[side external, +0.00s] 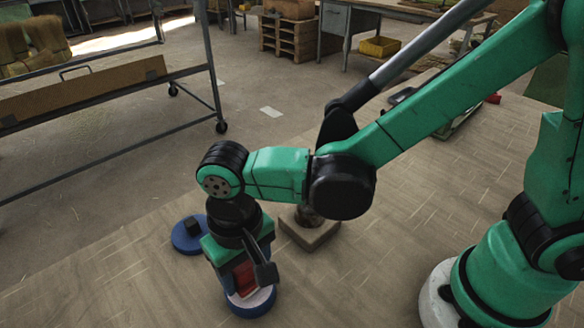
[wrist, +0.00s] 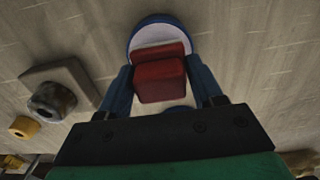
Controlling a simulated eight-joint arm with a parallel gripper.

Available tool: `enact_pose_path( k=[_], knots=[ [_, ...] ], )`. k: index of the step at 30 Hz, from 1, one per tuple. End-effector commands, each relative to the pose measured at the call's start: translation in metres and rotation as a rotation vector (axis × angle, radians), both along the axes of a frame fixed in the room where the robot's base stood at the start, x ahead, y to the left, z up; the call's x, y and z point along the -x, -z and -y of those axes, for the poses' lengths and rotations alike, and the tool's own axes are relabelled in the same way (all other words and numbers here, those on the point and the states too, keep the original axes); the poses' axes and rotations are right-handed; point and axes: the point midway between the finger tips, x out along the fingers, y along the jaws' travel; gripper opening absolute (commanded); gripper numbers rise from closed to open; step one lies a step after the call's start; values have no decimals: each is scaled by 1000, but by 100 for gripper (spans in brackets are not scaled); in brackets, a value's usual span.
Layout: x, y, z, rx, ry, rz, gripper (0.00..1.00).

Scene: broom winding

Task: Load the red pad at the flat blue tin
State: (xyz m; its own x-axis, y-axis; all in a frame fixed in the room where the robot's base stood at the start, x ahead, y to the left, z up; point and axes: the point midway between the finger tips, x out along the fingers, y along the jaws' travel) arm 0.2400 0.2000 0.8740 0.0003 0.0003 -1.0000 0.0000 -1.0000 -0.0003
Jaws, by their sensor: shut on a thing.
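The red pad (side external: 243,276) is held between the fingers of my gripper (side external: 248,272), which points down. In the wrist view the pad (wrist: 160,78) is a red block between two blue fingers of my gripper (wrist: 160,84). The flat blue tin (side external: 250,304) is round with a pale inside and sits on the table directly below. Its blue rim (wrist: 158,18) and pale inside show around the pad in the wrist view. I cannot tell whether the pad touches the tin. My gripper hides part of the tin.
A blue disc with a black block on top (side external: 187,238) lies behind and left of the tin. A square base (side external: 312,236) with a dark round post stands to the right, partly behind my arm. The table's left front is clear.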

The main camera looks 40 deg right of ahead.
Motion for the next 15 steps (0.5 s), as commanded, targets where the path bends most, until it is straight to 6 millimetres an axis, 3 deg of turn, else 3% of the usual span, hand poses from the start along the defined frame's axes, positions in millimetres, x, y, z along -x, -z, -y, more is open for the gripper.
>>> enact_pose_path(
  k=[15],
  knots=[
    [0,3,0,0,0,0,17]
  ],
)
